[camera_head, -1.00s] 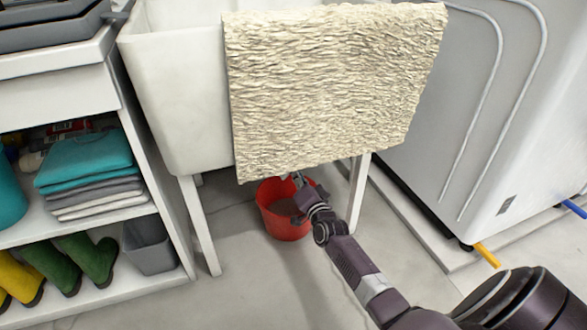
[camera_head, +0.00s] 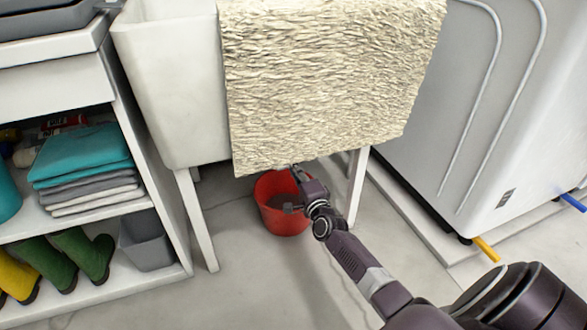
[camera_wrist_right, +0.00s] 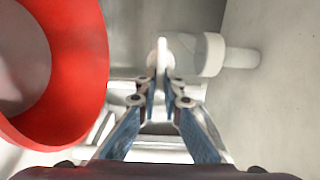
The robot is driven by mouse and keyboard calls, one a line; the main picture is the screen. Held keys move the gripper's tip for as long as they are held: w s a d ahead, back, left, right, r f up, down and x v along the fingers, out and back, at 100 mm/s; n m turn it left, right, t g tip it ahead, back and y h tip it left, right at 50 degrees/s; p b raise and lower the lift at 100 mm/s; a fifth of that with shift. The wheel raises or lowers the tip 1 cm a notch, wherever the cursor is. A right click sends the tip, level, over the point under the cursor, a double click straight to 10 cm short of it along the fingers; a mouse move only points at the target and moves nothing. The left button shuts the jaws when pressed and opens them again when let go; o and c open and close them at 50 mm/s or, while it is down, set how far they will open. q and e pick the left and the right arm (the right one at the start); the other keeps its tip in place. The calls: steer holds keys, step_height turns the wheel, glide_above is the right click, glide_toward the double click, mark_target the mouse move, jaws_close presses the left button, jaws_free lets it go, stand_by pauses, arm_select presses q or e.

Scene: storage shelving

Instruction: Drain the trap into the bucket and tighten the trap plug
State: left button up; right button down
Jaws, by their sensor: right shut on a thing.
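The red bucket (camera_head: 275,219) stands on the floor under the sink, with a dull grey-brown content or bottom inside. It also fills the left of the right wrist view (camera_wrist_right: 88,75). My right gripper (camera_head: 296,172) is above the bucket's far right rim, just below the hanging towel's lower edge. In the right wrist view my right gripper (camera_wrist_right: 161,82) is shut on the thin pale tab of the trap plug (camera_wrist_right: 162,54). The white trap pipe (camera_wrist_right: 210,55) is just beside it. The towel hides the trap in the head view. My left gripper is out of view.
A cream towel (camera_head: 330,80) hangs over the front of the white sink (camera_head: 165,90). Sink legs (camera_head: 196,220) stand either side of the bucket. A shelf with folded cloths (camera_head: 85,165) and boots is at left; a white appliance (camera_head: 500,110) is at right.

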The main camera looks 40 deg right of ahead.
steer(key=shift+d+r, duration=0.1)
steer(key=shift+r, duration=0.05)
stand_by(0.3)
steer(key=c, duration=2.2)
jaws_free()
steer(key=shift+w, duration=0.1)
steer(key=shift+o, duration=0.6)
steer(key=v, duration=1.2)
